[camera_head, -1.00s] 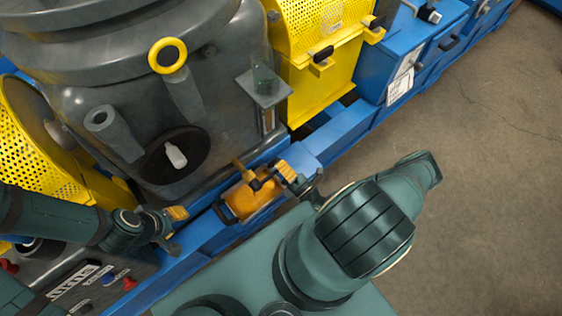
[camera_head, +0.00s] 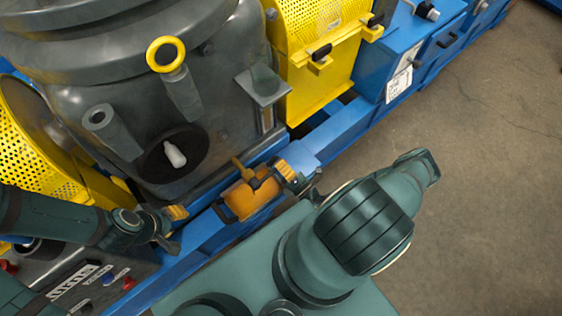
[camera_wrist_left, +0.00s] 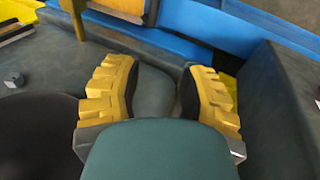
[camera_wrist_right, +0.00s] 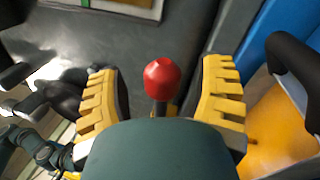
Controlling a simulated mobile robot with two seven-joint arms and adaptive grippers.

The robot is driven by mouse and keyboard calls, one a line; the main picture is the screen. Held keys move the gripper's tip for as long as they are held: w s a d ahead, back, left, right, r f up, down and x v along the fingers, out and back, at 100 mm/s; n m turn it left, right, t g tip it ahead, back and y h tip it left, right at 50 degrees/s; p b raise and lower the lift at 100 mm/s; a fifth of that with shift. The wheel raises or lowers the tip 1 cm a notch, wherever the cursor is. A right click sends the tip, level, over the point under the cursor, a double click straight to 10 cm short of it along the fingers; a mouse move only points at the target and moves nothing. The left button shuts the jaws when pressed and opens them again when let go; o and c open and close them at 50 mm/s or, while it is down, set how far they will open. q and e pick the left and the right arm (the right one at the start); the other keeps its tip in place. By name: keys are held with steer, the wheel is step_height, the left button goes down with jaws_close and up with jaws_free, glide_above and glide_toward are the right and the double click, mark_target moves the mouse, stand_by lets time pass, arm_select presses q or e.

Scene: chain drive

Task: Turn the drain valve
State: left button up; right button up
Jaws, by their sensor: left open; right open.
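The drain valve shows in the right wrist view as a red ball knob (camera_wrist_right: 162,80) on a dark stem. A brass pipe (camera_head: 241,167), seemingly part of the valve, sticks out low on the grey housing (camera_head: 225,110); the knob cannot be made out in the head view. My right gripper (camera_head: 278,178) is open beside the pipe. In the right wrist view its fingers (camera_wrist_right: 162,100) stand on either side of the knob, with gaps on both sides. My left gripper (camera_head: 174,226) is open near the housing's lower left; nothing shows between its fingers (camera_wrist_left: 158,90).
An orange container (camera_head: 248,202) with a dark handle stands below the pipe, close to my right gripper. A blue frame rail (camera_head: 340,135) runs along the housing. Yellow perforated guards (camera_head: 310,25) stand on both sides. A control panel (camera_head: 85,285) lies at lower left. The floor at right is clear.

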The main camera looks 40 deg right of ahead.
step_height(320, 180, up, 10)
steer(key=shift+f, duration=0.1)
stand_by(0.4)
